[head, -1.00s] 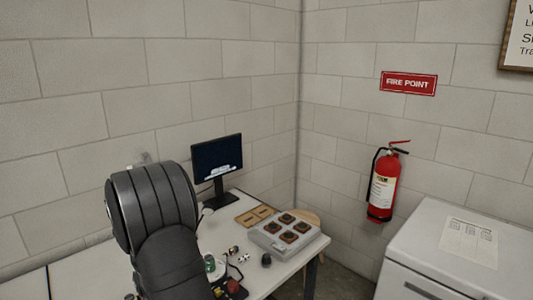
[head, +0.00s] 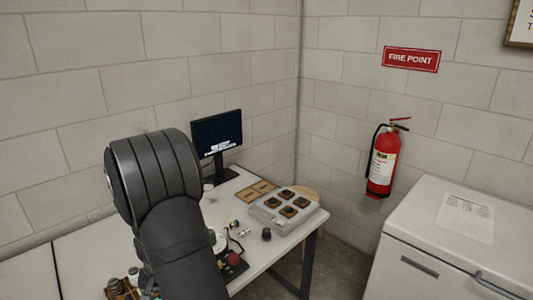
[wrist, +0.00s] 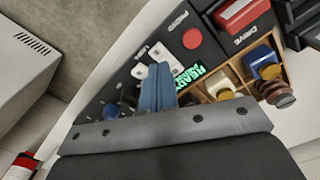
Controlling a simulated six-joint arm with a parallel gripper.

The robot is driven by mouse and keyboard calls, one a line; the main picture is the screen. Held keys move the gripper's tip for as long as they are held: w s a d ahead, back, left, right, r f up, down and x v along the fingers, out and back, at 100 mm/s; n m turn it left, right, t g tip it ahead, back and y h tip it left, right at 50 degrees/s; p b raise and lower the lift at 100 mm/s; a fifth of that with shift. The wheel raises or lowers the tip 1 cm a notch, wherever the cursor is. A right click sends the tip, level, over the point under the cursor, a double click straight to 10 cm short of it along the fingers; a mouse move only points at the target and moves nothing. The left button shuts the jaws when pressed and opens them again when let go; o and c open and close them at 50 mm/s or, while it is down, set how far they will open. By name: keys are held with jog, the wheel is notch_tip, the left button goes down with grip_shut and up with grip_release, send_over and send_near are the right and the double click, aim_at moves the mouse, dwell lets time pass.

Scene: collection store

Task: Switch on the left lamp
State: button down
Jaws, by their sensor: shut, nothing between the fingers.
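I cannot pick out a lamp for certain in either view. In the wrist view my gripper (wrist: 157,90) shows as two blue fingers, shut together and empty. They are over or near a dark panel (wrist: 205,50) lettered PHOTO and DRIVE, with a red button (wrist: 192,38) and green lit READY text (wrist: 198,77). Small white switch-like parts (wrist: 160,55) are just beyond the fingertips; I cannot tell if they touch. In the head view my arm hides the gripper and part of the panel; a red knob (head: 235,258) shows beside the arm.
A wooden compartment tray (wrist: 285,75) with blue and yellow-topped pieces is right of the fingers in the wrist view. In the head view, a grey case (head: 289,211) with brown pieces, a monitor (head: 217,135) and a dark knob (head: 266,234) stand on the white table.

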jog(key=shift+r, duration=1.95)
jog(key=shift+f, duration=3.55)
jog(key=shift+r, duration=0.1)
jog(key=w+a+r+n, duration=0.1)
jog(key=r+n, duration=0.1)
jog(key=r, duration=0.8)
jog(key=w+a+r+n+g+h, duration=0.1)
jog(key=w+a+r+n, duration=0.1)
jog(key=r, duration=0.9)
jog(key=shift+w+a+r+n, duration=0.2)
jog(key=shift+w+n, duration=0.05)
jog(key=shift+n, duration=0.55)
